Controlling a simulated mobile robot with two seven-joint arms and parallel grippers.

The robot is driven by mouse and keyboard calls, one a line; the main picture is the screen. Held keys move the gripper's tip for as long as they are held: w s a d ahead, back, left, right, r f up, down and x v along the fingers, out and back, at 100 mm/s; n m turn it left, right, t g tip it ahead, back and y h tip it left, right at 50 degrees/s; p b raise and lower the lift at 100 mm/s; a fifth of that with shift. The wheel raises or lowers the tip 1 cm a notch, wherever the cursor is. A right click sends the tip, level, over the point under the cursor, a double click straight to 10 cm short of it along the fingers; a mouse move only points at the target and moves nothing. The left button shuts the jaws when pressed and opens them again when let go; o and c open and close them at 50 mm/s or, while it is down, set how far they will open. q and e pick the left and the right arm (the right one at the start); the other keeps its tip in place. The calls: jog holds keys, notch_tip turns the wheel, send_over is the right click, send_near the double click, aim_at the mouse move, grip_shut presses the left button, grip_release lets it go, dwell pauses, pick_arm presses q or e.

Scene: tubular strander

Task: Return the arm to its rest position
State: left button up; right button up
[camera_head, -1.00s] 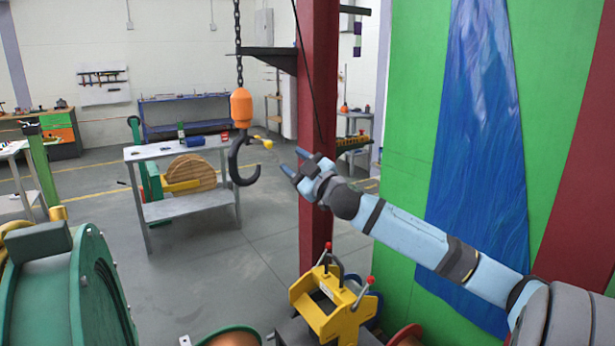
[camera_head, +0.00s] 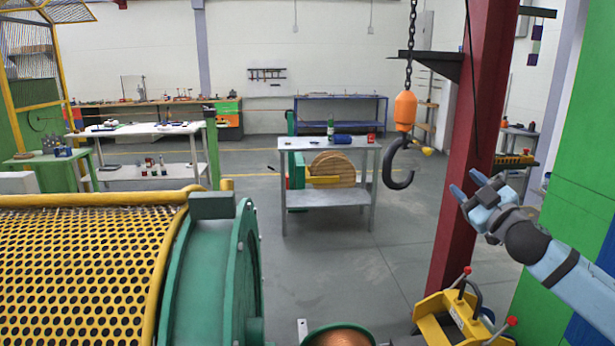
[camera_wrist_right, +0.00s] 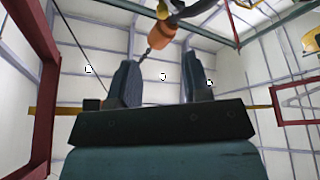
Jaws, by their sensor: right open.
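My right gripper (camera_head: 468,189) is raised at the right of the head view, in front of the red column (camera_head: 471,150). Its two blue fingers stand apart with nothing between them. In the right wrist view the open fingers (camera_wrist_right: 161,82) point up toward the ceiling. The orange hoist block (camera_head: 405,110) and its dark hook (camera_head: 399,166) hang to the left of the gripper in the head view, apart from it in the picture. The hoist block also shows beyond the fingers in the wrist view (camera_wrist_right: 161,34). My left gripper is not in view.
A yellow frame with red-knobbed levers (camera_head: 460,318) stands below my right arm. A yellow perforated guard (camera_head: 85,265) and green drum (camera_head: 215,270) fill the lower left. A grey table (camera_head: 330,143) with a wooden reel stands mid-floor. Open floor (camera_head: 330,260) lies around it.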

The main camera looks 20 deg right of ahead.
jog(key=s+a+f+m+g+p, duration=0.1)
jog(key=s+a+f+g+p, duration=0.15)
jog(key=f, duration=0.65)
jog(key=s+a+f+m+g+p, duration=0.1)
jog(key=a+f, duration=0.3)
jog(key=f, duration=0.4)
jog(key=s+a+f+m+g+p, duration=0.15)
jog(key=a+f, duration=0.25)
jog(key=f, duration=0.5)
jog(key=s+a+f+g+y+p, duration=0.1)
jog(key=s+a+f, duration=0.3)
jog(key=a, duration=0.5)
jog(key=s+a+f+g+y+p, duration=0.2)
jog(key=s+a+f+p, duration=0.1)
jog(key=s+a+f, duration=0.2)
jog(key=s+a+f+g+y+p, duration=0.1)
jog(key=s+a+f, duration=0.3)
jog(key=s+a, duration=0.4)
jog(key=a+g, duration=0.1)
jog(key=a, duration=0.3)
jog(key=shift+s+a+f+m+g+y+p, duration=0.15)
jog(key=shift+a+f+m+g+y+p, duration=0.15)
jog(key=shift+f+m+y+p, duration=0.1)
